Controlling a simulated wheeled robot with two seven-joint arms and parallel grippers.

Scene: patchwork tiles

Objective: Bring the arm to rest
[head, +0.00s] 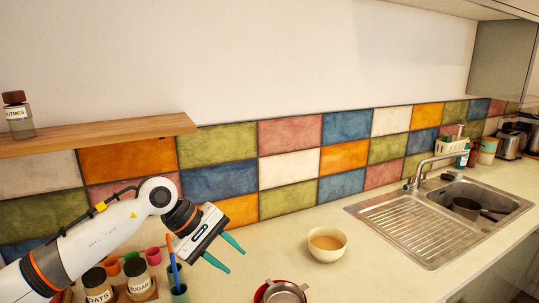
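My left arm (105,226) comes in from the left, above the counter and in front of the tiles. Its gripper (236,262) has two teal fingers spread apart with nothing between them. It points right and down, left of the cream bowl (326,255) and apart from it. My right gripper is not in view.
Jars labelled oats (97,287) and sugar (138,280), small coloured cups and a green holder (179,294) with a blue-handled tool sit under my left arm. A red-rimmed dish with a metal strainer (283,292) is at the front. A wooden shelf (100,134) is above. The sink (400,220) is right.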

